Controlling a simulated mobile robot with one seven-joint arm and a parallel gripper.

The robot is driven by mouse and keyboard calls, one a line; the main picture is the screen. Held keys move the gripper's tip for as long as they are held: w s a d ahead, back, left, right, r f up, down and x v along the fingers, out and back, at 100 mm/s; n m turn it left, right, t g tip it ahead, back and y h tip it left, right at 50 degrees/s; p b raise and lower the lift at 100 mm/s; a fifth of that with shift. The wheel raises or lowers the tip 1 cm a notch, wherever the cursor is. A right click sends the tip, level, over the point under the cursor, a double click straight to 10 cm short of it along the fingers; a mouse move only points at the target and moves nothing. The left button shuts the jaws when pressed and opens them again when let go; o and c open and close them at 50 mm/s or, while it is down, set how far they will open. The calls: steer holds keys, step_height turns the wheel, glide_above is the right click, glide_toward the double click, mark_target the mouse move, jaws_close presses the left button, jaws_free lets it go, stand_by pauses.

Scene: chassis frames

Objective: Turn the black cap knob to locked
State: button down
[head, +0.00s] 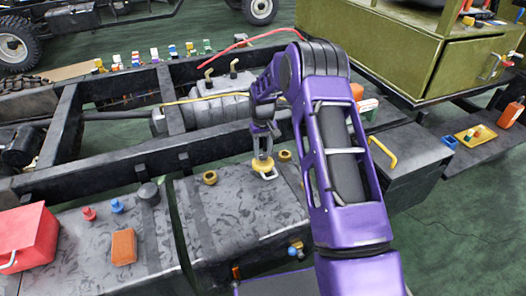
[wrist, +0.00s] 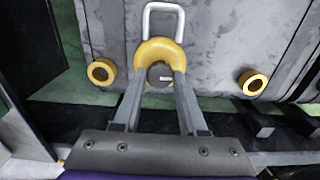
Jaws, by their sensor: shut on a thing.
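The black cap knob (wrist: 159,72) shows in the wrist view between my two fingertips, with a small pale mark on it. It sits on a round yellow base (wrist: 156,47), with a pale U-shaped loop (wrist: 164,8) just beyond. My gripper (wrist: 160,80) is shut on the knob, one finger on each side. In the head view my gripper (head: 262,160) points down at the yellow base (head: 264,166) on top of the dark grey tank (head: 240,215). The knob is mostly hidden there by the fingers. I cannot read its turn position.
Brass-coloured rings (head: 210,177) stand on the tank near the gripper. Another black cap (head: 148,193), a red box (head: 25,237) and a brown block (head: 123,246) are on the left tank. A box with a yellow handle (head: 383,153) stands right of my arm.

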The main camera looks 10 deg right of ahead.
mark_target(263, 154)
steer(key=shift+c, duration=2.2)
jaws_free()
step_height(263, 154, up, 18)
steer(key=p, duration=0.2)
steer(key=shift+f, duration=0.25)
